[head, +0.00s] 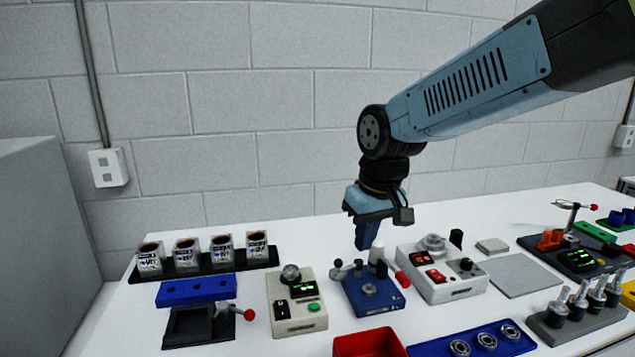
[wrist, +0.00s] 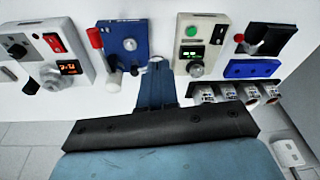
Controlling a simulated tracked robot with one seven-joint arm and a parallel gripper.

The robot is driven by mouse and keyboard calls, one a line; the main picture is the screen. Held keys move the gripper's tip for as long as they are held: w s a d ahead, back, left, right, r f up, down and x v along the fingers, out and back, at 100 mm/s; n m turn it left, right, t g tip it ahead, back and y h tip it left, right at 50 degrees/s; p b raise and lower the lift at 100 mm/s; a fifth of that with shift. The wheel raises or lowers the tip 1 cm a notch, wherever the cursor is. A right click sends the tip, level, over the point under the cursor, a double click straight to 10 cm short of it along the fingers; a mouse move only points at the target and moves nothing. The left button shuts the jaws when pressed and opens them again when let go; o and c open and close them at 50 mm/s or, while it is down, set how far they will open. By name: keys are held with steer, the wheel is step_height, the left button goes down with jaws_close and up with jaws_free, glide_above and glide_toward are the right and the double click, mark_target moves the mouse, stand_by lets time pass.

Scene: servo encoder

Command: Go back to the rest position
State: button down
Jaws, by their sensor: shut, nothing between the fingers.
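My gripper (head: 366,243) hangs from my blue arm, pointing down over the middle of the white table. Its fingers are together with nothing visible between them; they also show closed in the wrist view (wrist: 157,65). In the head view the fingertips are just above and behind the blue device (head: 368,292) with a red-handled lever. A small white cylinder (head: 377,252) stands by the fingertips; whether they touch cannot be told. The blue device also shows in the wrist view (wrist: 125,42), ahead of the fingers.
A beige box with a green display (head: 296,302) stands left of the fingers, a white box with switches (head: 441,274) right. Several cans (head: 187,254) sit on a black rack at the left. A red bin (head: 368,344) is in front. A block wall (head: 280,120) rises behind.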

steer(key=s+d+r+m+t, duration=0.1)
steer(key=s+d+r+m, duration=0.1)
steer(key=s+d, duration=0.3)
steer(key=s+d+r+m+t+h, duration=0.1)
steer(key=s+d+r+m+t, duration=0.1)
steer(key=s+d, duration=0.3)
steer(key=d+m, duration=0.1)
steer(key=d, duration=0.3)
steer(key=shift+s+d+r+t, duration=0.25)
steer(key=shift+d+r+t, duration=0.05)
steer(key=shift+d+r, duration=0.1)
stand_by(1.0)
